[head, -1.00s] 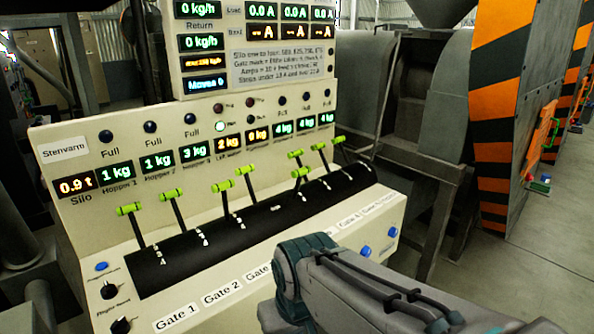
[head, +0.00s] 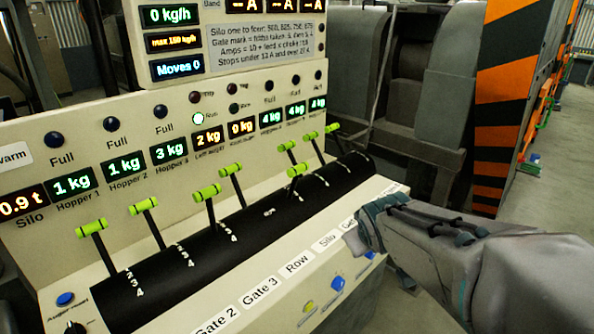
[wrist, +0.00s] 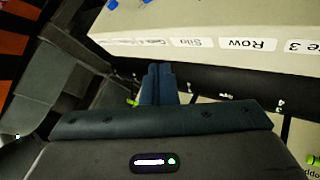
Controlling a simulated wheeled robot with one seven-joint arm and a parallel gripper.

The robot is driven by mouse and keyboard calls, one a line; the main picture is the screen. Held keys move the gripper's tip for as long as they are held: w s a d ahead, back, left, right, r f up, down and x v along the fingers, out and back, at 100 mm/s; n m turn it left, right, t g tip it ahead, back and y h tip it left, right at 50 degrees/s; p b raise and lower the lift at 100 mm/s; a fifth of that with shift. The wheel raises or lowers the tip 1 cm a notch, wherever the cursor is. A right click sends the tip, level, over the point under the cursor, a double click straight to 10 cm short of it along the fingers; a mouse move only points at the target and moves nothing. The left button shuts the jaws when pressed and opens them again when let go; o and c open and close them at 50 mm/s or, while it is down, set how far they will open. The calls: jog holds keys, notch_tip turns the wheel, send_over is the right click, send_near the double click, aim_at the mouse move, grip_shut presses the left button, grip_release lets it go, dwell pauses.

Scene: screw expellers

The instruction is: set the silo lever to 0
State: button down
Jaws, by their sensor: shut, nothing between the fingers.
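A row of levers with bright green handles stands along a black slotted drum (head: 250,215) on the cream control panel. The printed Silo label (head: 326,241) is right of the Row label; it also shows upside down in the wrist view (wrist: 187,42). The lever roughly in line with it, probably the silo lever (head: 298,169), leans nearer the panel front than its neighbours. Its exact mark is too small to read. My gripper (wrist: 160,68) is shut and empty, in front of the drum in the wrist view. Its fingers touch no lever that I can see.
The Row lever (head: 231,169) stands close on the left, and another lever (head: 286,147) close behind. The display reads Moves 0 (head: 177,69). Blue buttons (head: 337,285) sit on the panel's front. An orange-and-black striped post (head: 505,120) stands at the right.

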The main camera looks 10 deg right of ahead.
jog(key=w+d+r+n+t+b, duration=0.1)
jog(key=w+d+n+t, duration=0.15)
jog(key=w, duration=0.25)
jog(key=w+d+r+n+t+b, duration=0.1)
jog(key=w+r+n+t, duration=0.1)
jog(key=w+n, duration=0.2)
jog(key=n+t+y, duration=0.1)
jog(key=n+y, duration=1.2)
jog(key=n, duration=0.2)
send_near(302, 170)
jog(key=x, duration=0.7)
jog(key=shift+s+a+f+b, duration=0.1)
jog(key=shift+b, duration=0.2)
